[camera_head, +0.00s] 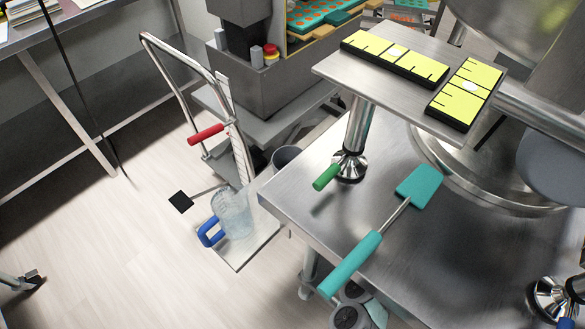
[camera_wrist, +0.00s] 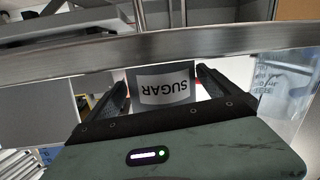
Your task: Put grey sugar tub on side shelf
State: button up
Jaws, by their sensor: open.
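In the wrist view, the grey sugar tub (camera_wrist: 165,72) shows between the fingers of my gripper (camera_wrist: 166,92). Its white SUGAR label appears upside down. My gripper is open, with one dark finger on each side of the tub; I cannot tell whether either finger touches it. A grey round container (camera_head: 287,155), probably the same tub, is partly hidden behind the steel table in the head view. My gripper is not visible there. A raised steel shelf (camera_head: 414,86) holds two black-edged yellow pads; I cannot tell whether it is the side shelf.
A clear jug (camera_head: 234,212) with a blue handle stands on a low platform (camera_head: 243,255); it also shows in the wrist view (camera_wrist: 285,85). A teal spatula (camera_head: 351,264) lies on the steel table (camera_head: 310,190). A metal bar (camera_wrist: 235,43) crosses the wrist view.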

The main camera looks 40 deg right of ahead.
jog(key=f+p+v, duration=0.1)
jog(key=p+v, duration=0.2)
jog(key=v, duration=0.8)
jog(key=shift+r, duration=0.5)
jog(key=shift+s, duration=0.1)
